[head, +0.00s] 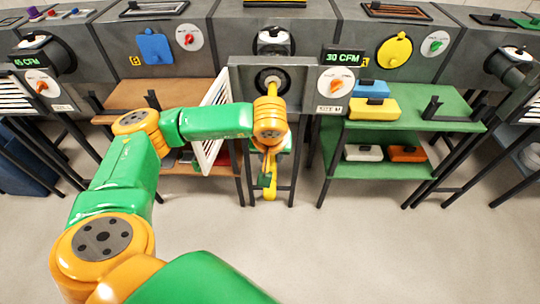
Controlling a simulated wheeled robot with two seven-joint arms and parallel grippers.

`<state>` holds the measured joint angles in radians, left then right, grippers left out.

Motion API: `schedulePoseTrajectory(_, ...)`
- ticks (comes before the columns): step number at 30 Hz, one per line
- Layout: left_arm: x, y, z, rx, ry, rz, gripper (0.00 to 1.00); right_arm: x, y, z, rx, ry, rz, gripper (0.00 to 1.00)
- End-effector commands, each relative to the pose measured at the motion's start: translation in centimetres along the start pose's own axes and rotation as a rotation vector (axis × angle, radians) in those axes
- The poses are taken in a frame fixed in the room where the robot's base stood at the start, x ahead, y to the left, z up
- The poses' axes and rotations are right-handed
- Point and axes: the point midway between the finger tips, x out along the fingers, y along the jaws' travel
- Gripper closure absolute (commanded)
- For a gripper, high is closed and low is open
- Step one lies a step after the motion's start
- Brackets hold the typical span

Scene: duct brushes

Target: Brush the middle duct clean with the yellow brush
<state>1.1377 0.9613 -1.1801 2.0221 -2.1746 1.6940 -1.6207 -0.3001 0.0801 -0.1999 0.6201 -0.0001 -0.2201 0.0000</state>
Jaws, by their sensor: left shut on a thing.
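The middle duct (240,78) is a grey box with a dark round opening facing me. Its white louvred grille (212,130) stands swung out to the left. The yellow brush (272,87) shows as a short yellow length at the opening, lined up with it. Its bristles are not visible, and I cannot tell how deep it reaches. My left gripper (270,99) is shut on the brush just in front of the duct, mostly hidden by my wrist. A yellow piece with dark green hangs below the wrist; I cannot tell what it is. My right gripper is not in view.
A 30 CFM display (343,57) and an orange dial (336,86) sit right of the opening. A green shelf (430,145) at right bears blue, yellow, white and orange blocks. A brown shelf (140,93) stands at left. The floor in front is clear.

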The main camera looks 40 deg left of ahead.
Motion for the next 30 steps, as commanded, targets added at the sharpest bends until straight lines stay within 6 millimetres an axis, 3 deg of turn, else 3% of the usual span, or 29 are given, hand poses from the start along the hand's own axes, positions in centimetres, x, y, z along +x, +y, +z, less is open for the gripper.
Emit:
schedulePoseTrajectory(6, 1.4, 0.0, -2.8, -0.005, 0.002, 0.001, 1.00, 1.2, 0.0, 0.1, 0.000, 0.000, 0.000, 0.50)
schedulePoseTrajectory(21, 3.8, 0.1, -9.4, -0.004, 0.000, 0.001, 1.00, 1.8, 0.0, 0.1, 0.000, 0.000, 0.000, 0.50)
schedulePoseTrajectory(30, 4.3, 0.1, -10.6, 0.000, 0.001, 0.000, 1.00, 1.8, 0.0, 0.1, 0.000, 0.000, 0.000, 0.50)
